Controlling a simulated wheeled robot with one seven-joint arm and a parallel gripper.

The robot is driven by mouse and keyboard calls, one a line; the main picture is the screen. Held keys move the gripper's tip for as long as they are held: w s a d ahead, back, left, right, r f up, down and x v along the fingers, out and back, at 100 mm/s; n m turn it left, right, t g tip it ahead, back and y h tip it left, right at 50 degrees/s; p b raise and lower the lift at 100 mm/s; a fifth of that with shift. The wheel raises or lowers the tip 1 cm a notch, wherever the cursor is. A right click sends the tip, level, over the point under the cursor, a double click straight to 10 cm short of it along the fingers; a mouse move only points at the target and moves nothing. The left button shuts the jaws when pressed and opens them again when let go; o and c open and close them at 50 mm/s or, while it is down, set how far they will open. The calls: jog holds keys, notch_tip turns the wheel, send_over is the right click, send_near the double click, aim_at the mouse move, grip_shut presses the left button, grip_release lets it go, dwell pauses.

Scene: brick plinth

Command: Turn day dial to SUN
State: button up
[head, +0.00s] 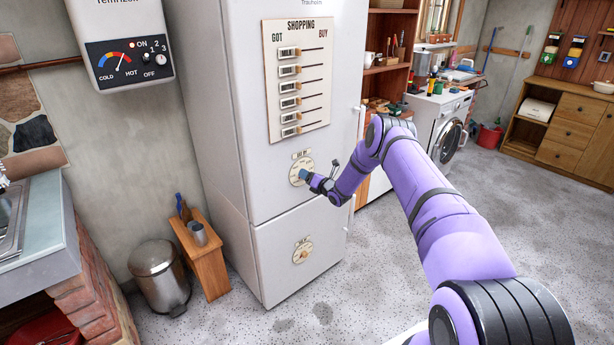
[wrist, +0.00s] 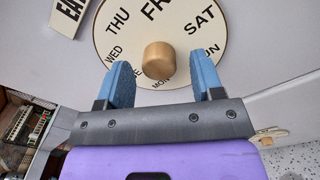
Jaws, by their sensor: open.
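The day dial (wrist: 182,22) is a round cream disc with day names around a wooden knob (wrist: 158,61) in the wrist view. THU, FRI and SAT read clearly; WED and MON are smaller, and the lettering right of the knob is partly hidden by a finger. I see no clear pointer mark. In the head view the dial (head: 296,170) is on the fridge door, partly covered by my gripper (head: 305,176). My gripper also shows in the wrist view (wrist: 160,66), its blue fingers open on either side of the knob with a gap on each side.
A second dial (head: 302,250) is lower on the fridge (head: 230,120). A shopping board (head: 297,78) with several sliders is above. A label reading EAT (wrist: 70,10) is beside the day dial. A wooden stool (head: 204,262) and a metal bin (head: 160,275) stand left of the fridge.

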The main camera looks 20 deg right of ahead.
jog(key=shift+w+a, duration=0.15)
jog(key=shift+w, duration=0.35)
jog(key=c, duration=0.9)
